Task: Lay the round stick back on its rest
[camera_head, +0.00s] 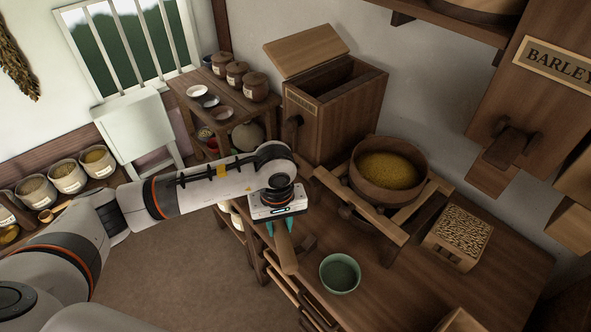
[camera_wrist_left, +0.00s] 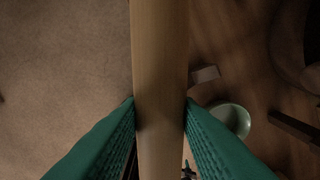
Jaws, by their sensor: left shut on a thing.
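The round stick (camera_head: 287,256) is a plain pale-brown wooden rod. My left gripper (camera_head: 284,229) is shut on it, with green fingers on either side, near the table's front edge. In the left wrist view the stick (camera_wrist_left: 160,60) runs upright through the picture between the fingertips (camera_wrist_left: 160,104). The stick hangs over the edge, with floor on one side and tabletop on the other. A small wooden block (camera_head: 307,244) sits at the table edge beside the stick; I cannot tell whether it is the rest. It also shows in the left wrist view (camera_wrist_left: 205,75). My right gripper is out of view.
A green bowl (camera_head: 340,273) stands on the table (camera_head: 400,290) just right of the stick. Behind are a round tub of yellow grain (camera_head: 388,172) on a wooden frame, an open wooden bin (camera_head: 335,105) and a patterned block (camera_head: 460,232). The floor at left is clear.

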